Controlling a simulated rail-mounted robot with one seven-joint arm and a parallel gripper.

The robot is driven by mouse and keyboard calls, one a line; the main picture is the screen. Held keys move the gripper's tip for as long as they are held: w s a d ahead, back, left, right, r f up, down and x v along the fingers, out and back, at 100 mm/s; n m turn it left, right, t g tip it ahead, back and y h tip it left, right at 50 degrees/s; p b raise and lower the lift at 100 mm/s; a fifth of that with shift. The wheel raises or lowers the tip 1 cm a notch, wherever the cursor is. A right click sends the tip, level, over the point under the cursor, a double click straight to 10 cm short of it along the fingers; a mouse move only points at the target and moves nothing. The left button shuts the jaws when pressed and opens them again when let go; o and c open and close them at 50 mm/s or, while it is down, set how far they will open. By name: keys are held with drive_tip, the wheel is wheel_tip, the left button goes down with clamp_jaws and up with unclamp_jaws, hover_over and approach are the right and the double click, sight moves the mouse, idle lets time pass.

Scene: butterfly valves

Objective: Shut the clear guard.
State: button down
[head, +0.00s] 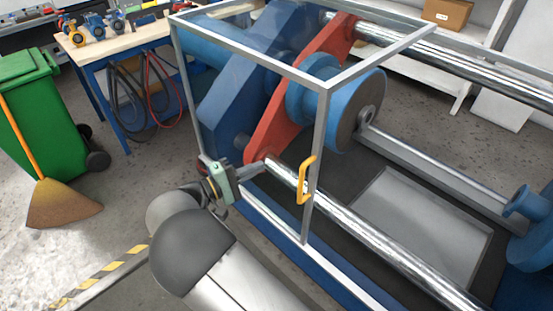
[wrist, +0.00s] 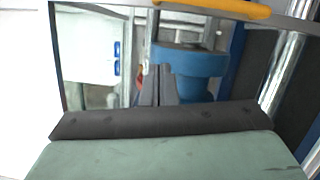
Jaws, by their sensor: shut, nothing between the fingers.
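The clear guard (head: 322,120) is a grey-framed box with see-through panels, standing around part of a blue and red machine in the head view. Its yellow handle (head: 304,180) is on the front upright post; the handle also shows along the top edge of the wrist view (wrist: 215,9). My gripper (head: 262,166) is shut and empty, just left of the handle and apart from it in the picture. Its dark fingers show in the wrist view (wrist: 158,72), pointing toward a blue machine part. I cannot tell whether the fingertips touch the clear panel.
A polished rod (head: 390,245) runs past the handle to the lower right. A red lever arm (head: 300,85) and blue body (head: 240,100) stand inside the frame. A workbench (head: 130,38), green bin (head: 30,115) and broom (head: 62,203) are at the left.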

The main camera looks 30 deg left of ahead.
sight(311, 154)
drive_tip(key=p+x, duration=0.1)
drive_tip(key=x, duration=0.9)
drive_tip(key=shift+d+r+p, duration=0.1)
drive_tip(key=shift+d+p, duration=0.1)
drive_tip(key=shift+p, duration=0.2)
drive_tip(key=d, duration=0.1)
drive_tip(key=s+d, duration=0.1)
drive_tip(key=d, duration=0.1)
drive_tip(key=shift+s+r+p, duration=0.15)
drive_tip(key=shift+r+p, duration=0.15)
drive_tip(key=shift+p, duration=0.1)
drive_tip(key=shift+d, duration=0.25)
drive_tip(key=shift+s, duration=0.1)
